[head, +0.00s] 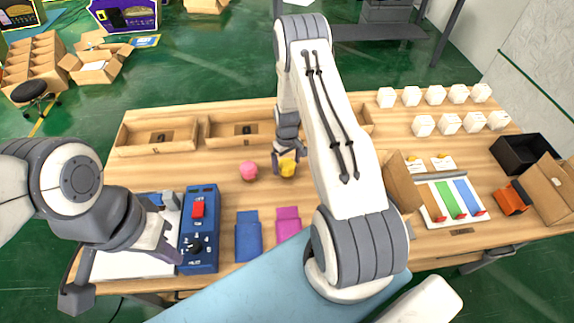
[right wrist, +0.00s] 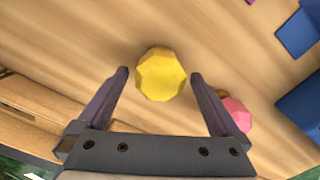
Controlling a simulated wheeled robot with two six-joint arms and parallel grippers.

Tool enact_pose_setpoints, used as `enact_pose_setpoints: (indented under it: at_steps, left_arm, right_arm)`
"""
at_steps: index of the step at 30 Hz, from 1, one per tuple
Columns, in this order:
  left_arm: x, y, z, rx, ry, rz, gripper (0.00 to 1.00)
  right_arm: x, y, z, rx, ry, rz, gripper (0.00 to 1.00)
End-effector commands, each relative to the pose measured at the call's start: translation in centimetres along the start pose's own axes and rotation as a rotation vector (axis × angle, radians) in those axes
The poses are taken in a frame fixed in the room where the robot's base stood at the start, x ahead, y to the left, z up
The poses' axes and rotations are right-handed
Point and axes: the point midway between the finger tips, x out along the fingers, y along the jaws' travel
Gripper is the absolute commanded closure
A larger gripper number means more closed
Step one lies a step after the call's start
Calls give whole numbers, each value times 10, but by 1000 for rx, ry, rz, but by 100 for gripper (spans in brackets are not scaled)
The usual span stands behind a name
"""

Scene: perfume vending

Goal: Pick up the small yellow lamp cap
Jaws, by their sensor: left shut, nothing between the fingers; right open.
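The small yellow lamp cap (head: 287,167) sits on the wooden table, below my right gripper (head: 287,156). In the right wrist view the yellow lamp cap (right wrist: 161,74) is faceted and lies between and slightly beyond the tips of my open right gripper (right wrist: 159,75). I cannot tell whether the fingers touch it. A pink cap (head: 249,170) stands to its left, and in the right wrist view it shows partly behind the right finger (right wrist: 238,112). My left gripper (head: 160,245) is shut and empty beside the blue control box.
The blue control box (head: 199,240) with a red switch stands at the front left. Blue (head: 248,238) and magenta (head: 288,222) pouches lie nearby. Shallow wooden trays (head: 158,138) line the back. White boxes (head: 448,123), a black bin (head: 520,152) and a colour-striped board (head: 450,199) are at right.

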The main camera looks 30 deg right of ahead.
Motion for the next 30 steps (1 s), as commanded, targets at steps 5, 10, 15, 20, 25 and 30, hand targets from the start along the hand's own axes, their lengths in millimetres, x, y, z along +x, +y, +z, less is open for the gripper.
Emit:
enact_pose_setpoints:
  at_steps: [5, 10, 15, 20, 25, 30]
  left_arm:
    - [-4, 0, 0, 1, 0, 0, 100]
    - [-3, 0, 0, 1, 0, 0, 100]
    - [-3, 0, 0, 1, 0, 0, 100]
    - [-3, 0, 0, 1, 0, 0, 100]
    - [-2, 0, 0, 1, 0, 0, 100]
    - [2, 0, 0, 0, 0, 0, 100]
  right_arm:
    - [10, 0, 0, 0, 1, 0, 0]
    - [10, 0, 0, -1, 2, 0, 0]
    - [10, 0, 0, -1, 1, 0, 57]
    - [10, 0, 0, -1, 2, 0, 82]
    - [9, 0, 0, -1, 2, 0, 82]
    - [2, 0, -1, -1, 3, 1, 82]
